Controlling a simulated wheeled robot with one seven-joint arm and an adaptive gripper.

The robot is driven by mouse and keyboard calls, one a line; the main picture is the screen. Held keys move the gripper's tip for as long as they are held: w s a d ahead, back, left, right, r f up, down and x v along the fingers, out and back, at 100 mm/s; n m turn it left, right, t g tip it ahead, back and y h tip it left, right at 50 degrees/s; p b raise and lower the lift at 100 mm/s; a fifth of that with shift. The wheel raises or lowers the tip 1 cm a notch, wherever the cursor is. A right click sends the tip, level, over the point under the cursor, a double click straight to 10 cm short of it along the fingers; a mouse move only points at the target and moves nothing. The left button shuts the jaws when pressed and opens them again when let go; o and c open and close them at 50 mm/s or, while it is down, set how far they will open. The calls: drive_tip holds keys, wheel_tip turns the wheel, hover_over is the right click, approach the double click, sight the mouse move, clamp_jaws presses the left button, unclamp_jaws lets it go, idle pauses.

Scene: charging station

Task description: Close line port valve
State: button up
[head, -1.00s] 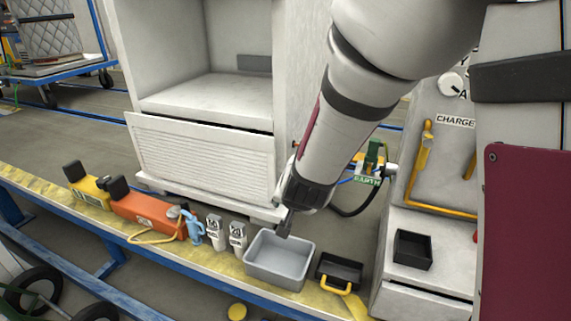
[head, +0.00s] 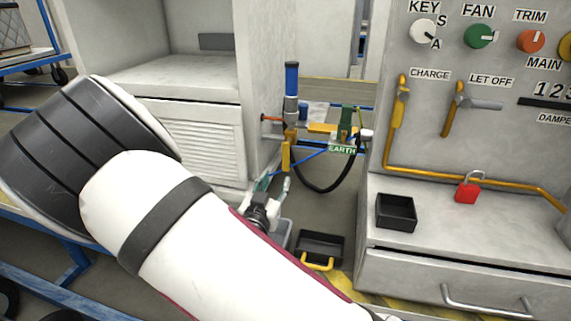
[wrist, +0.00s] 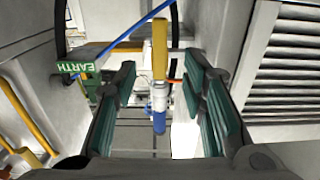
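No part in view is labelled as the line port valve. A small pipe fitting (head: 291,107) with a blue upright cylinder (head: 291,79) stands beside the grey cabinet. A yellow lever (head: 285,155) hangs below it, pointing down. In the wrist view the yellow lever (wrist: 160,48) and blue cylinder (wrist: 159,126) show between my fingers. My gripper (wrist: 162,95) is open and empty, its green pads spread to either side of the lever. In the head view my gripper (head: 272,187) is just below the lever, partly hidden by my arm. I cannot tell whether anything touches.
A green EARTH clamp (head: 346,122) and a black hose (head: 335,185) sit right of the fitting. The control panel (head: 490,130) has CHARGE (head: 399,102) and LET OFF (head: 459,105) levers. A red padlock (head: 467,190) and black trays (head: 396,211) are nearby.

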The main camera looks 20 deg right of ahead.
sight(285, 162)
drive_tip(key=b+x, duration=0.2)
drive_tip(key=x, duration=0.9)
drive_tip(key=shift+w+d+b, duration=0.15)
drive_tip(key=shift+w+b, duration=0.1)
drive_tip(key=shift+b, duration=0.15)
clamp_jaws()
